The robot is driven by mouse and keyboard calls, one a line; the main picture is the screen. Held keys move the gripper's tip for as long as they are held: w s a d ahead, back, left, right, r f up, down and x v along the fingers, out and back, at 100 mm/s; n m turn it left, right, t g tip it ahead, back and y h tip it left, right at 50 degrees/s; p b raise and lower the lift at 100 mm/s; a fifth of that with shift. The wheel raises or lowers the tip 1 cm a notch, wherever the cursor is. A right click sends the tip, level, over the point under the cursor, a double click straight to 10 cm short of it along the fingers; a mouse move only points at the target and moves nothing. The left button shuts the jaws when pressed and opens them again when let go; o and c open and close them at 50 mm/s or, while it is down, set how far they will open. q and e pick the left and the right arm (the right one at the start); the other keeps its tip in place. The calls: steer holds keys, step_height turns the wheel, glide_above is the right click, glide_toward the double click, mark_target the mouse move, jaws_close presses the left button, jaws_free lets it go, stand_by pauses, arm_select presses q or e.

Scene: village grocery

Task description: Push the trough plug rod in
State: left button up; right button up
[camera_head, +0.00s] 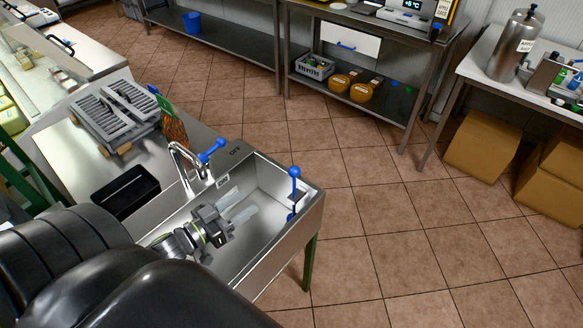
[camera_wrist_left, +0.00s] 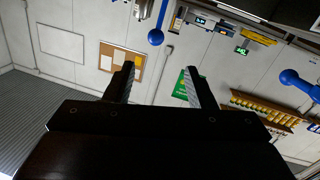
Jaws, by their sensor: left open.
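The trough plug rod (camera_head: 294,187) stands upright at the right end of the steel trough (camera_head: 265,265), with a blue ball on top and a blue foot near the trough wall. My left gripper (camera_head: 242,205) is over the trough, left of the rod and apart from it. Its two pale fingers are open, with nothing seen between them. In the left wrist view the fingers (camera_wrist_left: 160,78) stand apart. A blue ball (camera_wrist_left: 155,37) and another blue knob (camera_wrist_left: 288,77) show there; I cannot tell which belongs to the rod. My right gripper is not in view.
A steel tap (camera_head: 184,160) with a blue lever (camera_head: 212,150) rises behind the gripper at the trough's back edge. A black tray (camera_head: 125,192) and grey racks (camera_head: 115,108) are on the counter to the left. Tiled floor (camera_head: 400,230) is clear to the right.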

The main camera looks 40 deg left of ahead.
mark_target(291, 173)
arm_select(q)
steer(key=shift+h, duration=0.5)
steer(key=p+x, duration=0.2)
steer(key=x, duration=0.6)
steer(key=p+x, duration=0.2)
steer(key=x, duration=0.6)
steer(key=shift+w+r, duration=0.2)
steer(key=shift+w+d+f, duration=0.1)
steer(key=shift+w, duration=0.35)
jaws_close()
